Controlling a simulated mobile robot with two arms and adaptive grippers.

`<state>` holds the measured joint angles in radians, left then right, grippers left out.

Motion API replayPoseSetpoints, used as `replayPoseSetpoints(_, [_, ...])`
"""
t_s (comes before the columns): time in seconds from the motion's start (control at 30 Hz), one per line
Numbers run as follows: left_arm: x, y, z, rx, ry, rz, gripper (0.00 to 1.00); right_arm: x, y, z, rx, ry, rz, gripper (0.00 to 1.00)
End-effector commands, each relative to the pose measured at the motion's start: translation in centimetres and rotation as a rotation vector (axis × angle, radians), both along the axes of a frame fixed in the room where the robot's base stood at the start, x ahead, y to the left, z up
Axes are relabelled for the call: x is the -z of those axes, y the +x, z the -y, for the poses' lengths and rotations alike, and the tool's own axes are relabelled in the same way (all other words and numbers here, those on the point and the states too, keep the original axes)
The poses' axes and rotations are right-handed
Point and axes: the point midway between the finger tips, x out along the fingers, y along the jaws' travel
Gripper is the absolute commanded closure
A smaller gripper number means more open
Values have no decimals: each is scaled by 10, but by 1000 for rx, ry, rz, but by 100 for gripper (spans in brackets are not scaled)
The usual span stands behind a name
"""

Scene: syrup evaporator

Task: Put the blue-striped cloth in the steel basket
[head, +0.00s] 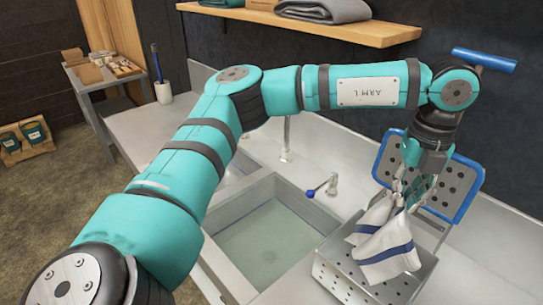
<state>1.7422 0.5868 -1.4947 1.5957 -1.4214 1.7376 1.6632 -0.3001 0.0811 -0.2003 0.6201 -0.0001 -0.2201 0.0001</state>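The white cloth with blue stripes (386,246) hangs in folds from my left gripper (409,194). The gripper points down and is shut on the cloth's upper end. The steel basket (342,283), a perforated metal box, stands on the counter right of the sink. My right gripper is not in view.
A blue-rimmed perforated board (462,188) stands upright behind the gripper. A sink (262,245) holding water lies left of the basket, with a blue-handled tap (321,188) at its edge. A wooden shelf (300,22) with folded grey cloth is above.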

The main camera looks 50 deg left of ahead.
Motion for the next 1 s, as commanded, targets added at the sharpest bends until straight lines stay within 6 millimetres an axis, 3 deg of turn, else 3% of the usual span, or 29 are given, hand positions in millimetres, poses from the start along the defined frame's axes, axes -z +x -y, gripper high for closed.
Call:
replayPoseSetpoints(0.03, [10,0,0,0,0,0,100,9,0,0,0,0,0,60])
replayPoseSetpoints(1.0, [107,-3,-4,0,-1,-1,100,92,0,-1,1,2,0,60])
